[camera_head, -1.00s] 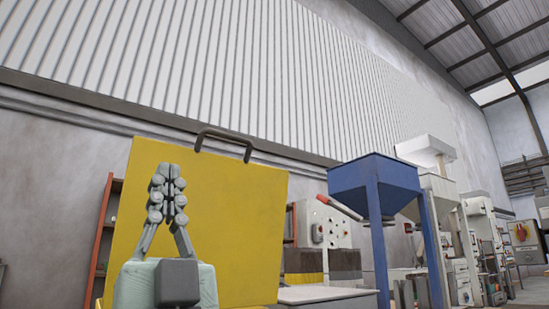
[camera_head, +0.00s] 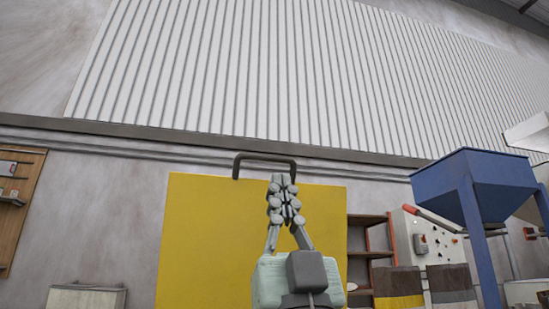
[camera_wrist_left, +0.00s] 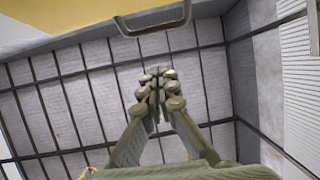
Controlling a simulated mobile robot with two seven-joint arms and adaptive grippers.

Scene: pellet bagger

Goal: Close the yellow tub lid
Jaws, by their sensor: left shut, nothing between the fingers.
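The yellow tub lid (camera_head: 205,240) stands raised and upright in the head view, with a dark handle (camera_head: 264,157) on its top edge. My left gripper (camera_head: 283,180) is in front of the lid, just below and right of the handle's middle, and is shut and empty. In the left wrist view the shut fingertips (camera_wrist_left: 156,72) point up towards the handle (camera_wrist_left: 153,22), with a visible gap in the picture. The lid's yellow face (camera_wrist_left: 35,30) shows at the top left there. The tub itself and my right gripper are not in view.
A blue hopper (camera_head: 475,185) on legs stands to the right, by a control panel (camera_head: 425,240) and a shelf (camera_head: 368,255). A grey bin (camera_head: 85,297) is at the lower left, with a wooden rack (camera_head: 22,200) beyond. A ribbed wall is behind.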

